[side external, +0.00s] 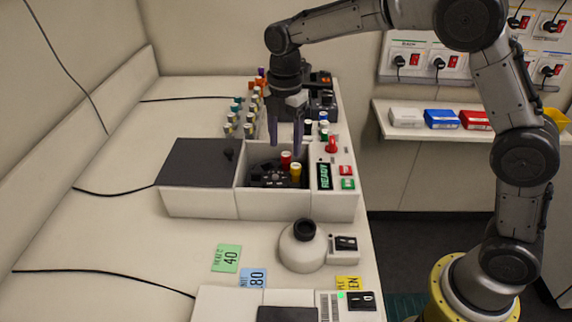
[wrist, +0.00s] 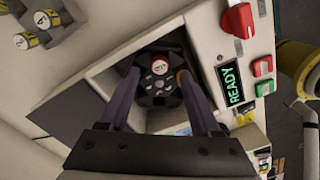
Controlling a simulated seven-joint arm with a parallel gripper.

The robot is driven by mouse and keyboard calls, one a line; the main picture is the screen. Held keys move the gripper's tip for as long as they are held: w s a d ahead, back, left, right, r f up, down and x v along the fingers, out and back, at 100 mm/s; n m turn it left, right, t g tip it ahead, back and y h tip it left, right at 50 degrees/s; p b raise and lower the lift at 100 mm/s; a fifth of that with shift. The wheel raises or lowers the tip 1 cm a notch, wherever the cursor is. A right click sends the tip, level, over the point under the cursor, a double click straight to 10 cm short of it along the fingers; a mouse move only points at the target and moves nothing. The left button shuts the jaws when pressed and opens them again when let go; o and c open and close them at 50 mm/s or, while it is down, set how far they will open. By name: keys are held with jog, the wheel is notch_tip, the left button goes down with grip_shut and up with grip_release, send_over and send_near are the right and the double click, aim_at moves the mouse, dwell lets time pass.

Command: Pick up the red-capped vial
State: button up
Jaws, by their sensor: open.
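The red-capped vial (side external: 286,158) stands in a dark round holder (side external: 266,180) inside the open chamber of the white machine. In the wrist view its red and white cap (wrist: 160,63) shows from above, between and slightly beyond the fingertips. A yellow-capped vial (side external: 296,170) stands close beside it in the same holder; in the wrist view it is mostly hidden by the right finger. My gripper (side external: 287,143) is open and points down above the chamber, its fingertips just above the caps. It also shows in the wrist view (wrist: 158,76), with nothing between the fingers.
The chamber walls (side external: 279,205) surround the holder closely. A dark lid (side external: 195,161) covers the left section. A READY display (side external: 324,176), red knob (side external: 331,146) and buttons line the right side. Racked vials (side external: 241,118) stand behind, and a round white device (side external: 302,250) in front.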

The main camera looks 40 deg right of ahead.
aim_at(286, 154)
jog(key=f, duration=0.4)
jog(key=shift+d+f, duration=0.2)
grip_shut()
jog(key=shift+r, duration=5.05)
jog(key=w+a+f, duration=0.2)
jog(key=a+f, duration=0.4)
jog(key=a, duration=0.1)
jog(key=shift+a, duration=0.25)
